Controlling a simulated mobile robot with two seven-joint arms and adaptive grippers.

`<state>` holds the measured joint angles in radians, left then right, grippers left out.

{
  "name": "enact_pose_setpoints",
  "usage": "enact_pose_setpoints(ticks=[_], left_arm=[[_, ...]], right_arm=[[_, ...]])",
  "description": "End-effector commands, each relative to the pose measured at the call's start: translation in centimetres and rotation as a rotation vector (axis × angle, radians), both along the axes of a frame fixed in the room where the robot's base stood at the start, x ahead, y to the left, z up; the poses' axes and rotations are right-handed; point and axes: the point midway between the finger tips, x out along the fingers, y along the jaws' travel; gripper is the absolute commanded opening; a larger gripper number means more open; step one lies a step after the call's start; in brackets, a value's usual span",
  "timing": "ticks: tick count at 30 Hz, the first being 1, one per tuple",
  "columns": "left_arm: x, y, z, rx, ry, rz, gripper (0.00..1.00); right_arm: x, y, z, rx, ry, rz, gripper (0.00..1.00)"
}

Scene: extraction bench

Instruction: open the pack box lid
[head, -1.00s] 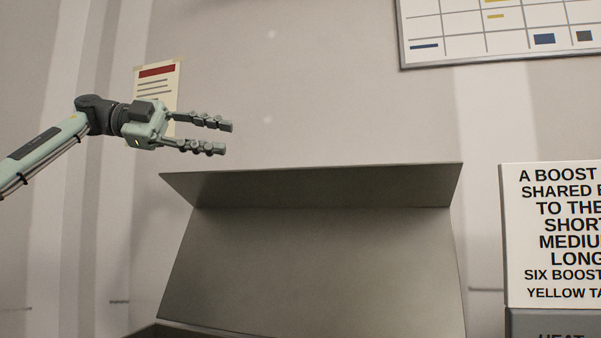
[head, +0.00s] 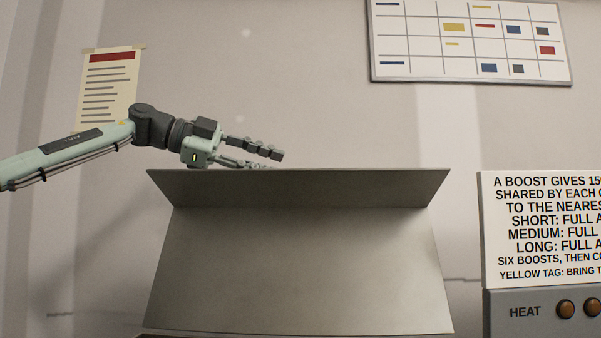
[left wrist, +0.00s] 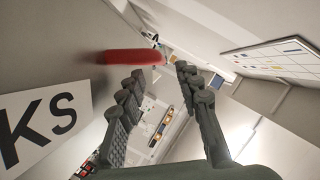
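The pack box lid (head: 300,265) is a large plain grey panel standing raised in the middle of the head view. A flap (head: 300,188) runs along its top edge. The box below is almost wholly out of frame. My left gripper (head: 270,161) is just above and behind the top edge of the flap, left of its middle. Its fingers are apart with nothing between them, and the lower finger is partly hidden by the flap. In the left wrist view the fingers (left wrist: 160,72) are also spread and empty. I cannot tell whether the gripper touches the lid. My right gripper is not in view.
A text sign (head: 535,230) stands right of the lid, above a grey panel marked HEAT (head: 525,312) with round knobs. A wall chart (head: 470,40) and a paper notice (head: 108,90) hang behind. A red object (left wrist: 132,57) shows beyond the fingers in the wrist view.

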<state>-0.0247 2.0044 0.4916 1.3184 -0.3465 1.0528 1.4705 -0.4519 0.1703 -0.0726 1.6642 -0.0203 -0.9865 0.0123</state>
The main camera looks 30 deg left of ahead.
Motion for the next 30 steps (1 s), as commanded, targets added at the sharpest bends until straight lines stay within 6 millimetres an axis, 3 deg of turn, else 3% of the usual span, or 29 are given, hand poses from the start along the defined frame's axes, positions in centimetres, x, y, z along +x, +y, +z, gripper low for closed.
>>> enact_pose_setpoints(ticks=[5, 12, 24, 30], left_arm=[[2.0, -1.7, -0.7, 0.002, 0.003, -0.002, 0.34], [4.5, -3.9, -1.5, 0.000, 0.003, -0.002, 0.34], [5.3, -4.6, -1.7, 0.000, -0.002, 0.000, 0.34], [5.3, -4.6, -1.7, 0.000, -0.002, 0.000, 0.12]], right_arm=[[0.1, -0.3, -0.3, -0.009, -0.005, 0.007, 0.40], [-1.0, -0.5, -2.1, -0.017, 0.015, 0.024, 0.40], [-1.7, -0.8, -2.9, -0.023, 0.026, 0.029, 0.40], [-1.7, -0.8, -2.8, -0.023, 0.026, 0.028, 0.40]])
